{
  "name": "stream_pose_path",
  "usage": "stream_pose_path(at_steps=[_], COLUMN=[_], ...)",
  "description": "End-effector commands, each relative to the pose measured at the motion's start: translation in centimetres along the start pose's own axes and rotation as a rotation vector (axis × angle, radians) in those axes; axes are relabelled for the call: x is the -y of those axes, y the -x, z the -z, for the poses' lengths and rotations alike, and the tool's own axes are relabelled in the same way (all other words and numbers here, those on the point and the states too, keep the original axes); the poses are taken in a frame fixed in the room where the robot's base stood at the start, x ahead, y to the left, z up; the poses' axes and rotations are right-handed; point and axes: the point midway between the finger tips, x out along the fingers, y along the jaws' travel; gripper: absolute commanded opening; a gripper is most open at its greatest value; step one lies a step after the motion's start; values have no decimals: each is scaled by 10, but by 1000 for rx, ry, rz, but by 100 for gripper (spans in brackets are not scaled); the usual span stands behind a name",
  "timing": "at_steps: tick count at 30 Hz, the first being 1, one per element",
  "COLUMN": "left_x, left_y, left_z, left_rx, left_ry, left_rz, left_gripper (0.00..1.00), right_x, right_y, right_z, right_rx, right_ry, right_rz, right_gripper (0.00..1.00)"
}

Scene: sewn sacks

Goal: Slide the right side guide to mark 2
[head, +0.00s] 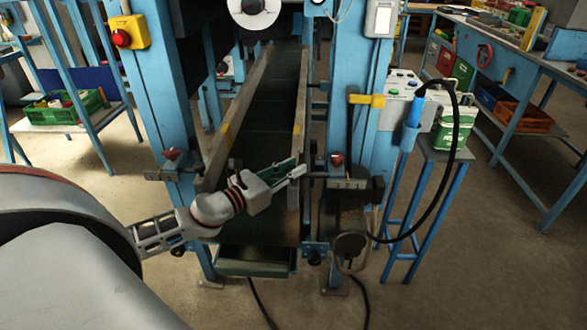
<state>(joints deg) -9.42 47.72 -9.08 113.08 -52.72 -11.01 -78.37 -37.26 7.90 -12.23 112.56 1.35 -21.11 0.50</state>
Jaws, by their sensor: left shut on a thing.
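The right side guide (301,110) is a long grey-brown rail along the right edge of the dark conveyor belt (275,105). My left gripper (299,172) reaches across the belt from the left and is shut on the near end of this guide. The fingertips partly cover the hold. A small plate with marks (345,184) sits on the right post, just right of the guide's near end. Its figures are too small to read surely. A dark red knob (336,159) stands above it. My right gripper is not in view.
The left side guide (232,120) runs along the belt's other edge. Blue posts (157,90) flank the belt. A stand with a green-and-white box (455,125) and a looping black cable stands at the right.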

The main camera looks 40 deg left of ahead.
Motion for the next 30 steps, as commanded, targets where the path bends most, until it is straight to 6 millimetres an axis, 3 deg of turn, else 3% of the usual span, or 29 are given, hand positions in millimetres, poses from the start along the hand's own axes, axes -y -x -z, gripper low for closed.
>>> stream_pose_path(at_steps=[1,3,17,30], left_x=[0,1,1,0], left_y=[0,0,5,63], left_z=[0,0,0,1], left_rx=[1,1,0,-3], left_ry=[0,0,1,3], left_rz=[1,1,2,-1], left_gripper=[24,38,38,38], right_x=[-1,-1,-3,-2], right_y=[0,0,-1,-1], right_z=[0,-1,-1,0], right_rx=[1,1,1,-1], right_ry=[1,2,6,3], right_rz=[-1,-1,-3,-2], right_gripper=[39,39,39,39])
